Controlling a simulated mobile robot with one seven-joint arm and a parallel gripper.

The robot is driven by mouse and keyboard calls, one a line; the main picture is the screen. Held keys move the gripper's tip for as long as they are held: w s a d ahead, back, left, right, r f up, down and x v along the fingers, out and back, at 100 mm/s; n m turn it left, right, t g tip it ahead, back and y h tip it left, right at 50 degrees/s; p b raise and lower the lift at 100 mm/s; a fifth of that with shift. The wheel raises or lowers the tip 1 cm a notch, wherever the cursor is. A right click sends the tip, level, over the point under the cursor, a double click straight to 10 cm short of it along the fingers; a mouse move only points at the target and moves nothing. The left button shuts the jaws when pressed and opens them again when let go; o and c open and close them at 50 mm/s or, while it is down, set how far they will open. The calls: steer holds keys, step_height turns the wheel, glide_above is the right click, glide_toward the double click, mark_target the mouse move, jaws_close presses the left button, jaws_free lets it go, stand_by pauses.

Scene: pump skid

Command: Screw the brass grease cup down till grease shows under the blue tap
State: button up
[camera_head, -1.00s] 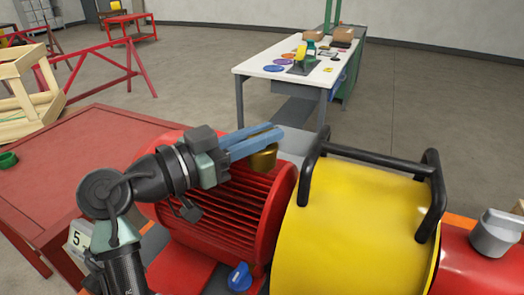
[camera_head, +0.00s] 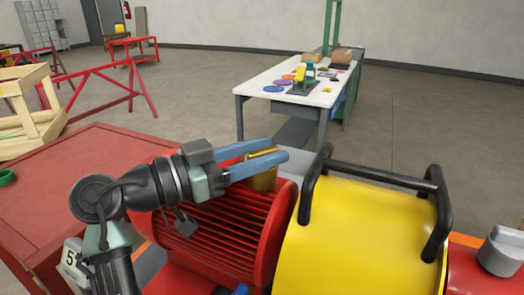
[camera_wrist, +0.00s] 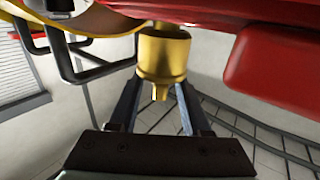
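The brass grease cup (camera_head: 264,179) stands on top of the red motor (camera_head: 235,225), beside the yellow guard. My gripper (camera_head: 279,150) reaches in from the left, its two blue fingers apart with the cup between them. The wrist view, which looks upside down, shows the gold cup (camera_wrist: 163,55) with a small nub, one finger on each side. Contact with the cup is hard to judge. The blue tap (camera_head: 240,290) barely shows at the bottom edge of the head view. I cannot see any grease.
The yellow guard (camera_head: 360,235) with black tube handles (camera_head: 380,178) stands close right of the cup. A grey fitting (camera_head: 502,250) is at far right. A red table (camera_head: 75,185) lies left. A white-topped bench (camera_head: 262,92) with small items stands behind, with open floor around.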

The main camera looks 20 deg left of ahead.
steer(key=b+v, duration=0.2)
steer(key=v, duration=1.1)
stand_by(0.8)
